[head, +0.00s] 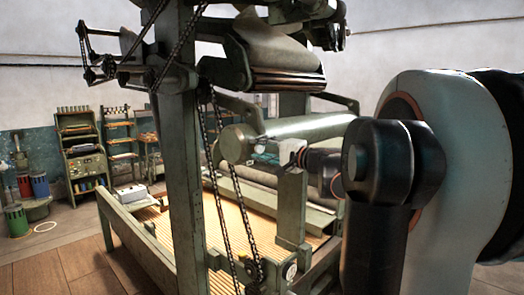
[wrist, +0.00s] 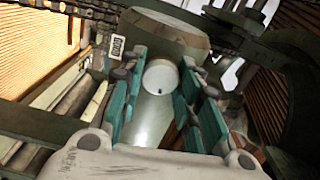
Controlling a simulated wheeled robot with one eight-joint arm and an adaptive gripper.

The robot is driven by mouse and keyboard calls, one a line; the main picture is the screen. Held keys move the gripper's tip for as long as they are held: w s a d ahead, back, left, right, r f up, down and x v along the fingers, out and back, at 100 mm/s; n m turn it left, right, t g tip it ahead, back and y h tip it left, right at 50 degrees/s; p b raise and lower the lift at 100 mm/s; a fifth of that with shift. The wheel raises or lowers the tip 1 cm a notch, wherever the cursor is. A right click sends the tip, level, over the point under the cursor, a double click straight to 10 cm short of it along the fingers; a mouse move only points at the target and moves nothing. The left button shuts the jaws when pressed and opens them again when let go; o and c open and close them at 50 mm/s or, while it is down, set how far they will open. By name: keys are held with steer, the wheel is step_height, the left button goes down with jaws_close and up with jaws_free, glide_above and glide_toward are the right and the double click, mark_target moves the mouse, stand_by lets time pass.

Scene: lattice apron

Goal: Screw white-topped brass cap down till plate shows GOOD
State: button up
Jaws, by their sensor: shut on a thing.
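The round white top of the cap (wrist: 161,77) shows in the wrist view, with a small dark mark near its lower edge. A small pale plate (wrist: 118,46) with dark characters sits just up and left of the cap; the lettering is too small to read surely.
A green machine frame (head: 185,150) with hanging chains (head: 228,185) stands close in front. A large roller (head: 300,128) lies behind my gripper. A slatted wooden bed (head: 200,225) spreads below. Shelves (head: 82,150) and drums (head: 40,185) stand far left, with open floor before them.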

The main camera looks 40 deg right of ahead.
steer(key=m, duration=0.5)
steer(key=shift+f+m, duration=0.15)
steer(key=shift+m, duration=0.25)
stand_by(0.4)
steer(key=o, duration=1.1)
steer(key=shift+s, duration=0.1)
steer(key=shift+c, duration=0.2)
steer(key=s, duration=0.7)
steer(key=shift+s+d, duration=0.2)
steer(key=shift+d, duration=0.1)
